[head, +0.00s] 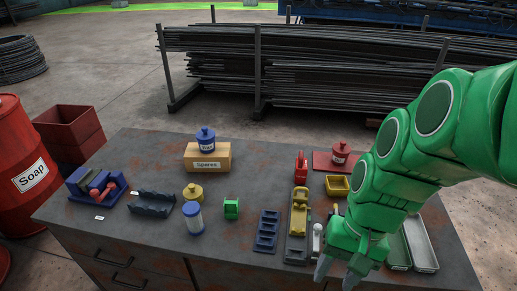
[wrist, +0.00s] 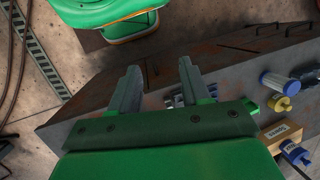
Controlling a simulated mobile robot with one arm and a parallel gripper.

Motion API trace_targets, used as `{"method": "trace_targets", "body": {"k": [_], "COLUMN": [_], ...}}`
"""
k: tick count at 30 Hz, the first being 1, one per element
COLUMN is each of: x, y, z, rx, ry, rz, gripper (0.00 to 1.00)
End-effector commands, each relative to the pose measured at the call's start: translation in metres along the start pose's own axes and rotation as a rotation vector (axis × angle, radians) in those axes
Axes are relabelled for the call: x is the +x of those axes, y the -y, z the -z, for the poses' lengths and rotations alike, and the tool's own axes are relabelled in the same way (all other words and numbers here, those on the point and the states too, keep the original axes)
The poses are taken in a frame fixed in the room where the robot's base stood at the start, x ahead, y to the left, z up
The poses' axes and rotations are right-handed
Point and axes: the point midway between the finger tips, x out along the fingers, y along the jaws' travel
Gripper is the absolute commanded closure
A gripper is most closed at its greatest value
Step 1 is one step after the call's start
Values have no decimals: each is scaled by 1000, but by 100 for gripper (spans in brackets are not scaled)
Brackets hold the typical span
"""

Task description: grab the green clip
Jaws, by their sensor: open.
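The green clip (head: 231,208) is a small green block-like piece standing on the dark worktop, near the middle of the table in the head view. In the wrist view a small green piece (wrist: 251,107), which looks like the same clip, shows just past the right end of my gripper's body. My gripper (head: 335,277) is at the front edge of the table, to the right of the clip and nearer the camera. Its two fingers (wrist: 160,70) are apart in the wrist view, with nothing between them. The gripper is not touching the clip.
A white-and-blue bottle (head: 194,220) and a yellow pot (head: 193,192) stand left of the clip. A blue slotted tray (head: 267,231) and a yellow-topped fixture (head: 298,220) lie between clip and gripper. The Spares box (head: 208,163) is behind. A red drum (head: 22,170) stands left.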

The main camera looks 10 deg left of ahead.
Motion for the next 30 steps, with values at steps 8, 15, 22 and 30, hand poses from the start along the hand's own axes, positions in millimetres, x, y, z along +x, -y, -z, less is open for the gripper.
{"method": "trace_targets", "body": {"k": [8,15,22,30], "x": [10,17,27,39], "y": [49,89,123,158], "z": [37,70,102,145], "rx": [84,177,284,427], "ry": [81,155,237,331], "rz": [142,261,366,478], "gripper": [53,53,53,53]}}
